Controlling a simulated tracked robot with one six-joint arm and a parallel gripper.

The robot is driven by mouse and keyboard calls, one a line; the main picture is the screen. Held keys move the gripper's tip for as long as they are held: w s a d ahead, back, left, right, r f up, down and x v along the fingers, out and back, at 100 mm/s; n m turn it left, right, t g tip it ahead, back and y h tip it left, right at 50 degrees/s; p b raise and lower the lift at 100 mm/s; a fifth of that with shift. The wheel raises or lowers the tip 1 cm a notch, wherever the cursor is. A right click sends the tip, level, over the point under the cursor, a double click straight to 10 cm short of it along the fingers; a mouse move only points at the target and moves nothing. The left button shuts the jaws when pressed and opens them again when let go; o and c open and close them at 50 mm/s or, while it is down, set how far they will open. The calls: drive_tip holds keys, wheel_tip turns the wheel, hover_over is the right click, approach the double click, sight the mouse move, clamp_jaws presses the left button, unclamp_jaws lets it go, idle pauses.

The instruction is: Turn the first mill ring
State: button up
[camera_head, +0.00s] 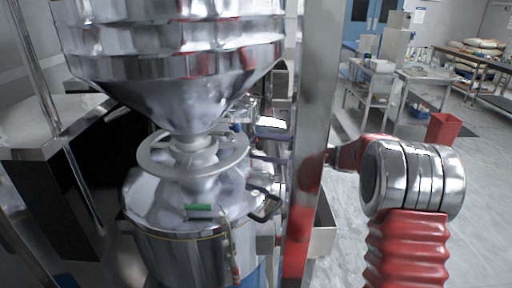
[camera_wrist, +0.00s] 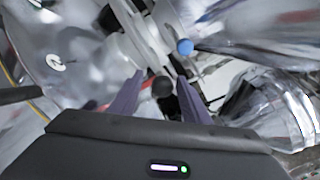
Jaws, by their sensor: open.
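The mill is a shiny metal machine with a wide stepped hopper (camera_head: 180,85) above a round drum (camera_head: 190,245). A flat grey ring (camera_head: 160,160) circles the neck between them. My gripper (camera_head: 256,144) is to the right of the ring, partly hidden by a metal post. In the wrist view its two purple fingers are spread apart, and my gripper (camera_wrist: 160,88) is open. A dark round knob (camera_wrist: 162,87) shows between the fingers, apart from both as far as I can see. A blue-tipped part (camera_wrist: 185,47) lies just beyond it. Which ring is the first I cannot tell.
An upright metal post (camera_head: 312,110) stands between the mill and most of my arm. A black curved handle (camera_head: 265,203) sticks out from the drum's lid. Carts and tables (camera_head: 425,85) and a red bin (camera_head: 443,129) stand at the back right, with open floor before them.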

drive_tip(key=v, duration=1.1)
drive_tip(key=shift+d, duration=0.1)
